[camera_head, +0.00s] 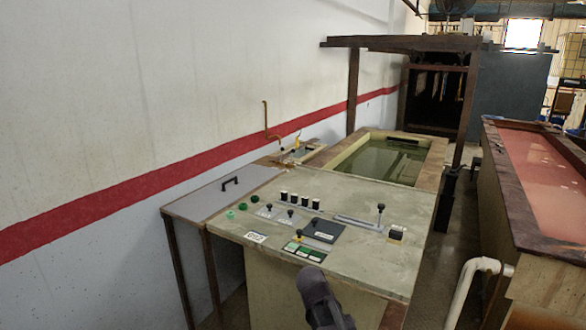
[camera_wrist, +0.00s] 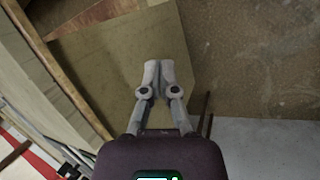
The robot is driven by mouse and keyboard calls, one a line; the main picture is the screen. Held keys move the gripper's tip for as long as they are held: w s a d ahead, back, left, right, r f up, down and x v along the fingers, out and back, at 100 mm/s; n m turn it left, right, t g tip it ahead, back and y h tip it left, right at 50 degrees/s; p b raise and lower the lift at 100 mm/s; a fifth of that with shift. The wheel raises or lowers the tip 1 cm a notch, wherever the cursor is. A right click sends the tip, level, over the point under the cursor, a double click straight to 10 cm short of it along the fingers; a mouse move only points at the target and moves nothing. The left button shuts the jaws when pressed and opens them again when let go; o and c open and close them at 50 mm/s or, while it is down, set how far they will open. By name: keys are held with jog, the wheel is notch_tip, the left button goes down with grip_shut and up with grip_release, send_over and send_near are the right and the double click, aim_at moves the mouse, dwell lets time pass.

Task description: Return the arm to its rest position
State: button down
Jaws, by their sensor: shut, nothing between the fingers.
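My gripper shows in the wrist view (camera_wrist: 159,72), with its two pale fingertips together and nothing between them. It hangs clear of any object there, with a tan panel and brown floor behind it. In the head view a dark part of my arm (camera_head: 322,300) rises from the bottom edge, in front of the pale green worktop (camera_head: 370,263). My gripper's fingers cannot be made out in the head view.
The worktop carries black knobs (camera_head: 300,202), a black plate (camera_head: 323,232), a metal rail with a lever (camera_head: 360,222) and green rings (camera_head: 237,210). A water tank (camera_head: 385,160) lies behind. A reddish tank (camera_head: 540,175) and white pipe (camera_head: 462,290) stand at right.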

jog(key=s+d+m+g+y+p, duration=0.1)
jog(key=s+d+m+y, duration=0.3)
jog(key=s+m, duration=0.4)
jog(key=shift+s+d+r+g+y+p, duration=0.15)
jog(key=shift+s+d+g+y+p, duration=0.2)
jog(key=shift+d, duration=0.25)
dwell(0.5)
